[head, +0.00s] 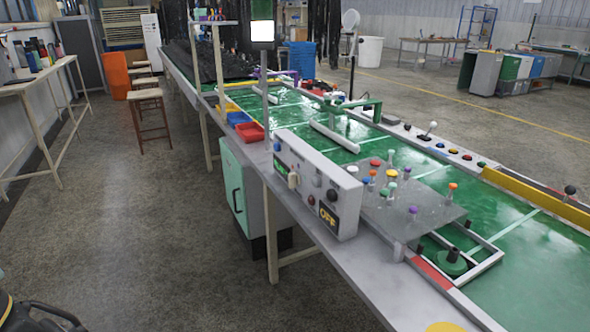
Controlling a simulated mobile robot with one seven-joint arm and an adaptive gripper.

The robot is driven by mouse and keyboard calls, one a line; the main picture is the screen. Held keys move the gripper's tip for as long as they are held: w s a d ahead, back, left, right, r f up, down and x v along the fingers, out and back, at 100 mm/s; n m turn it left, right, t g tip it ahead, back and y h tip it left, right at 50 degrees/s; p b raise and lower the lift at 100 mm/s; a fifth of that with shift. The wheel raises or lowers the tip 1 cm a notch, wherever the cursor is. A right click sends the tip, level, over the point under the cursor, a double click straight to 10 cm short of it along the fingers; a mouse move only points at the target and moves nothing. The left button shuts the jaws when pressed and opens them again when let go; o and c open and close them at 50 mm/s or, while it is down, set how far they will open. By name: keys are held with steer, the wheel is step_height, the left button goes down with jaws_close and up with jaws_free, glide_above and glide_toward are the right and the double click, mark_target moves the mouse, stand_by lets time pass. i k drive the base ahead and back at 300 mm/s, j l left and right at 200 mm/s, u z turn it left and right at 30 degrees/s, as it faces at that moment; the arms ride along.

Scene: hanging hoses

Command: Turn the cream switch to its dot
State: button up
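A grey control box (318,190) stands at the edge of the long green-topped bench. The cream switch (293,180) is a small knob on its front face, towards the left end. A small green display (281,165) is beside it. My gripper is not in view.
A grey board with several coloured pegs (415,205) lies just right of the box. A thin post with a lit screen (262,32) rises behind the box. A green cabinet (238,185) stands below the bench. The floor (130,240) to the left is clear.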

mark_target(294, 179)
steer(key=i+j+z, duration=0.2)
steer(key=i+j, duration=0.6)
steer(key=i, duration=0.1)
